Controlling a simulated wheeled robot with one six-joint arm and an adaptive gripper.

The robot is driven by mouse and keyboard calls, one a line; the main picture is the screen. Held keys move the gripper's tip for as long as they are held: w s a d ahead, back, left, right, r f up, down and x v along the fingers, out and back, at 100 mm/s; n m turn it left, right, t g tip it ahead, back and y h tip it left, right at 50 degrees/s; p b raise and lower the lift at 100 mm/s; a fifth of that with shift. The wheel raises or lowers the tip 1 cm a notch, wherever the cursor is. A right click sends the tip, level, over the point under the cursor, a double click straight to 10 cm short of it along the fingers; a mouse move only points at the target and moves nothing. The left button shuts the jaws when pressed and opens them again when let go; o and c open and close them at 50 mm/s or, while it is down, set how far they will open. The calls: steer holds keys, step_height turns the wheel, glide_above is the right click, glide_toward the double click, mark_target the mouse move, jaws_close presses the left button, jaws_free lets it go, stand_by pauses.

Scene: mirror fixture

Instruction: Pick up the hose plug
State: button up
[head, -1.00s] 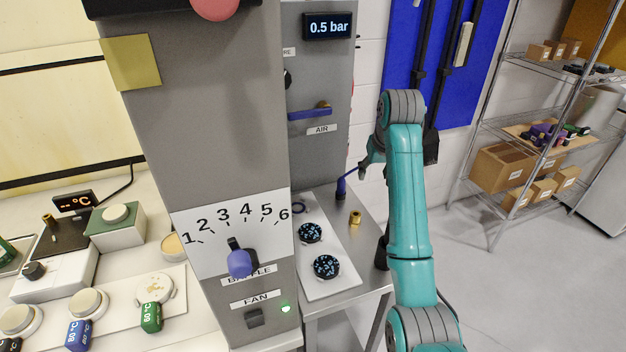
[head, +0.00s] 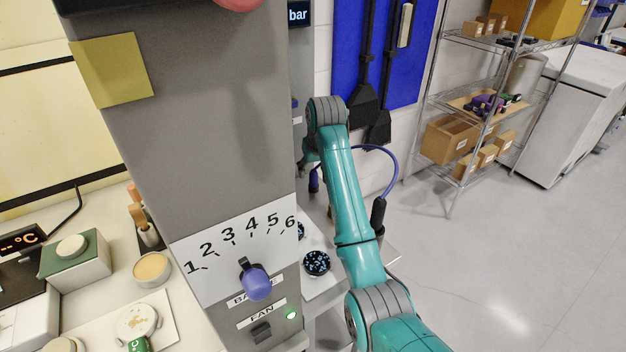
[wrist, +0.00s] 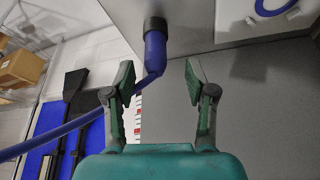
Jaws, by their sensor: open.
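The hose plug (wrist: 155,50) is a blue cylinder with a black collar at one end, and it shows at the top middle of the wrist view. A blue hose (wrist: 60,134) runs from it to the left. My gripper (wrist: 159,80) is open and empty. The plug lies just beyond its fingertips, roughly centred between them and apart from them. In the head view the plug (head: 314,181) is partly visible just left of my arm, and the hose (head: 388,162) arcs out on the right. My arm hides most of my gripper there.
A grey column with a numbered dial (head: 256,283) stands close to the left of my arm. A bench with dark round pieces (head: 316,262) lies beside it. A wire shelf (head: 455,110) stands at the back right. The floor on the right is clear.

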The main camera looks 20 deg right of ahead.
mark_target(314, 173)
steer(key=x, duration=0.4)
steer(key=shift+s+d, duration=0.1)
steer(key=shift+d, duration=0.2)
steer(key=shift+c, duration=0.2)
jaws_close()
